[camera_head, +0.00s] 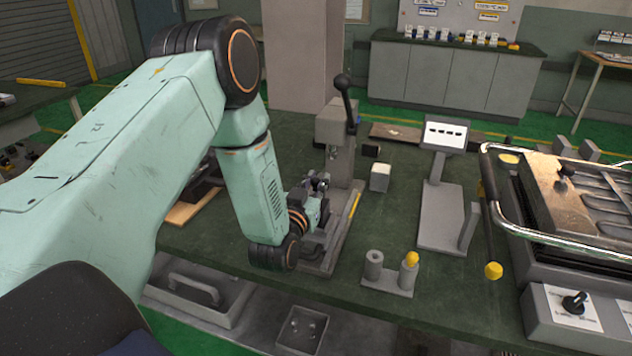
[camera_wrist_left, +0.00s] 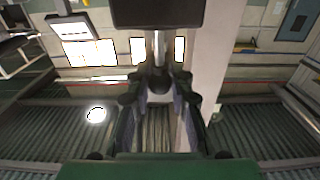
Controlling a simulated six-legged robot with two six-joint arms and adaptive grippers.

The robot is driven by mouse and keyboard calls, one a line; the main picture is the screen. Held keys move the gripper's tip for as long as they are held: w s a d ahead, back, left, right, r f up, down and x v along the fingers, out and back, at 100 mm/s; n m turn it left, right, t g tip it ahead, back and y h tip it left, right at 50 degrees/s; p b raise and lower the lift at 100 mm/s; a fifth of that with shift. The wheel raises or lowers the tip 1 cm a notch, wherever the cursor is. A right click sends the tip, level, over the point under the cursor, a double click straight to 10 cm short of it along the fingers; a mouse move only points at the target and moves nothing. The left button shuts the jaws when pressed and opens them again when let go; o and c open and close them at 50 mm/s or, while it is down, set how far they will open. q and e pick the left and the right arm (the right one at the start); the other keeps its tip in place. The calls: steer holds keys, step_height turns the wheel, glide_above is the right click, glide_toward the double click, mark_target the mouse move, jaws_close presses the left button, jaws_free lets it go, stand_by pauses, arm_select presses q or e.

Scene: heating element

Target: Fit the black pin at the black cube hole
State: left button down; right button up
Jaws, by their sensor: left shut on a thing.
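My left gripper (camera_head: 318,188) is in front of the grey lever press (camera_head: 338,128), low beside its column. In the left wrist view its two fingers (camera_wrist_left: 160,88) close toward a small dark piece (camera_wrist_left: 159,82), which looks like the black pin. It sits between the fingertips, directly below a thin metal rod (camera_wrist_left: 158,48) that comes down from a dark block (camera_wrist_left: 158,12). I cannot tell whether the piece and rod touch. My right gripper is not in view.
A grey stand with a display (camera_head: 444,133), a two-post holder (camera_head: 387,280) with a yellow-topped piece, and a large metal-railed machine (camera_head: 575,200) fill the right. Some green bench top is clear between them.

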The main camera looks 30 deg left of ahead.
arm_select(q)
steer(key=shift+f+b, duration=0.3)
steer(key=shift+f, duration=0.1)
steer(key=c, duration=1.1)
jaws_free()
steer(key=v, duration=1.2)
steer(key=shift+f, duration=0.1)
